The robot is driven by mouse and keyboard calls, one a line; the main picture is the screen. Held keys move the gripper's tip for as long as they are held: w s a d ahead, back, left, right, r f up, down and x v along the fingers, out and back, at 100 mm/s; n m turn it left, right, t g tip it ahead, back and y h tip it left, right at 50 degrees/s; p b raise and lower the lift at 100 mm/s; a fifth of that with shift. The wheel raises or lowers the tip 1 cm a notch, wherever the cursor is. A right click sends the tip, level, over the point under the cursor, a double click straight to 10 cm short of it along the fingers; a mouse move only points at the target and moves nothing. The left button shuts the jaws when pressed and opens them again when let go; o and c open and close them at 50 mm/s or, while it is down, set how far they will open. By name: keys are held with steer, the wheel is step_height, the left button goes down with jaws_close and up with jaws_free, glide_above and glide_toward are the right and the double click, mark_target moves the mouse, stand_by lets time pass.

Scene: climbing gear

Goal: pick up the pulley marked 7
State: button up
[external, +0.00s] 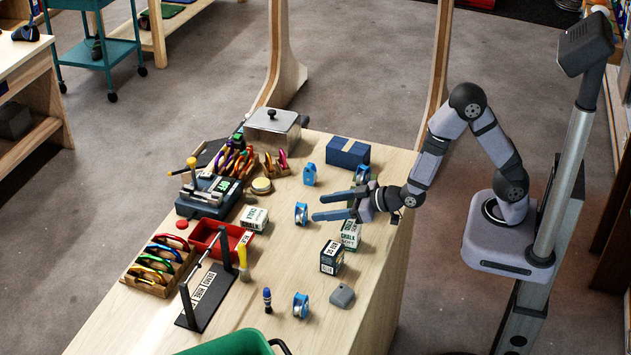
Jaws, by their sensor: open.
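Several blue pulleys are on the wooden table. One pulley (301,213) stands near the middle, just left of my fingertips. Another pulley (301,305) stands near the front, and a third pulley (362,174) is behind my gripper. A blue item (310,174), possibly also a pulley, stands further back. The markings are too small to read, so I cannot tell which one is 7. My gripper (318,207) is open and empty, its fingers pointing left towards the middle pulley. I cannot tell whether they touch it.
Chalk boxes (332,257) stand below and under my gripper, close to it. A grey block (342,296) lies near the table's right edge. A red tray (222,239), a rack with a bar (206,289) and carabiner boxes fill the left. A green bin (228,344) is at the front.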

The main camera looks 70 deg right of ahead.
mark_target(306, 210)
steer(key=shift+w, duration=0.1)
steer(key=shift+p+x, duration=1.15)
steer(key=shift+x, duration=2.25)
steer(key=shift+w+d+f+p, duration=0.1)
steer(key=shift+w+d+p, duration=0.05)
steer(key=shift+w+p, duration=0.5)
steer(key=shift+p+x, duration=0.8)
steer(key=shift+x, duration=1.15)
steer(key=c, duration=1.2)
